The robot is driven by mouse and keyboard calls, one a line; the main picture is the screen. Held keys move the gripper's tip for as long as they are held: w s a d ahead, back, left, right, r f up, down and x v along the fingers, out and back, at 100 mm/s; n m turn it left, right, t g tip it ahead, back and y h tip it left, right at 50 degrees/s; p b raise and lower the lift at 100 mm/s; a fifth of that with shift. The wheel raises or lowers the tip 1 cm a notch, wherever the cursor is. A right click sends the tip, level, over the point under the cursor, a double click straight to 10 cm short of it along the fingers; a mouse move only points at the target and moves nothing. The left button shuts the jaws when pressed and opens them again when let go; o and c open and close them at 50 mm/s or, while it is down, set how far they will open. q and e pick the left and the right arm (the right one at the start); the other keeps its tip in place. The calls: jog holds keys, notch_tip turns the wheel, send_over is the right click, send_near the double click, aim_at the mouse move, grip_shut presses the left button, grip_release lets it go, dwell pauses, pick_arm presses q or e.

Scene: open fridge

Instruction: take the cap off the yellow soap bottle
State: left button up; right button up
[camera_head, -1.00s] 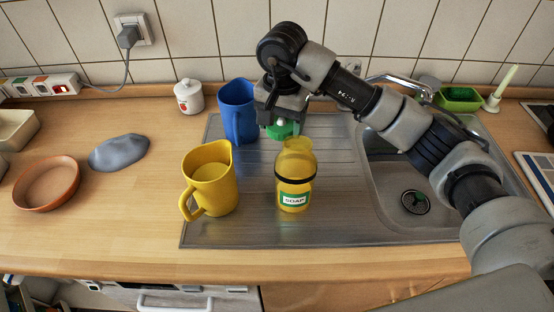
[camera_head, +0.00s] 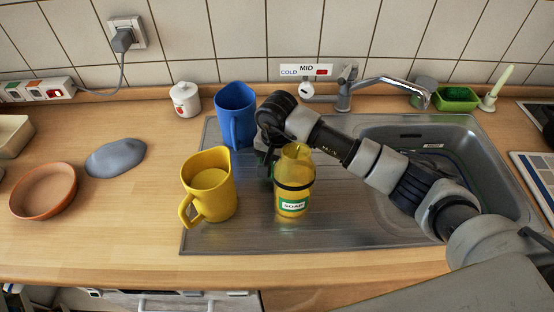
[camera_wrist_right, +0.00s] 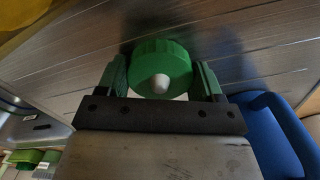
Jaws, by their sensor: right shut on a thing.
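The yellow soap bottle (camera_head: 293,184) stands upright and open on the metal drainboard, with a black band and a SOAP label. My right gripper (camera_head: 266,168) is low behind the bottle and mostly hidden by it in the head view. In the right wrist view, the right gripper (camera_wrist_right: 161,80) is shut on the green cap (camera_wrist_right: 160,62), which has a pale knob in its middle. The cap is off the bottle, close to the drainboard; I cannot tell whether it touches. My left gripper is not in view.
A yellow jug (camera_head: 209,187) stands just left of the bottle. A blue jug (camera_head: 236,112) stands behind, near the gripper, and also shows in the right wrist view (camera_wrist_right: 280,135). The sink (camera_head: 400,130) lies to the right. The front drainboard (camera_head: 345,225) is clear.

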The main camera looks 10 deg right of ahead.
jog(key=shift+f, duration=0.1)
jog(key=o, duration=1)
